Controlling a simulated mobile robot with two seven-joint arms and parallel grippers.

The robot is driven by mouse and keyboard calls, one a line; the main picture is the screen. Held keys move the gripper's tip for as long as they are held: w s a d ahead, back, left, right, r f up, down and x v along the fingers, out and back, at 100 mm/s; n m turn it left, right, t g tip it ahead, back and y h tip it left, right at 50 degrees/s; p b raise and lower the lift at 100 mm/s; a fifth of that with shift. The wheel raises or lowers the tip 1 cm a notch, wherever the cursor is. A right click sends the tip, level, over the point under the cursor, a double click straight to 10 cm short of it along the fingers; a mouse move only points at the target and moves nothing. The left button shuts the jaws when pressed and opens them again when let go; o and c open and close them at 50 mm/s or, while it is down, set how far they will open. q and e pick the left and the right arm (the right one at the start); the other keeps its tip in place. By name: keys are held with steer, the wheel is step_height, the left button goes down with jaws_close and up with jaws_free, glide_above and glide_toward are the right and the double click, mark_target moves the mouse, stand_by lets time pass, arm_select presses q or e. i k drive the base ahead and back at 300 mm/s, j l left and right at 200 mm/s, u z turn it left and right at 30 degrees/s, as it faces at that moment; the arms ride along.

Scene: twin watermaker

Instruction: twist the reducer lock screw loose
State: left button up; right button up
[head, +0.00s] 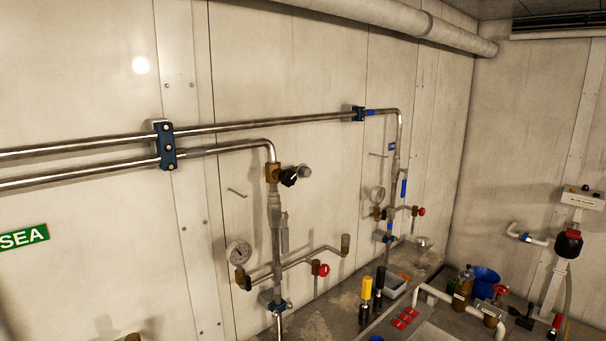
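A brass reducer body (272,173) sits on the nearer vertical pipe, just below the bend of the lower horizontal pipe. A black knob (288,177) with a pale mark sticks out from its right side. A small grey round end (305,171) shows just right of the knob. I cannot tell which small part is the lock screw, or whether it is tight or loose. Neither of my grippers is in view, and nothing touches the reducer.
Below hang a round gauge (239,252) and a red knob (323,270) on a side pipe. A second pipe set with its own gauge (378,194) stands farther right. Yellow-handled (366,289) and black-handled tools stand on the bench.

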mark_target(304, 172)
steer(key=i+l+u, duration=0.1)
steer(key=u, duration=0.25)
steer(key=l+u, duration=0.35)
steer(key=i+l+u, duration=0.1)
steer(key=u, duration=0.25)
steer(key=l+u, duration=0.4)
steer(key=l, duration=0.7)
steer(key=l+u, duration=0.1)
steer(key=l, duration=1.05)
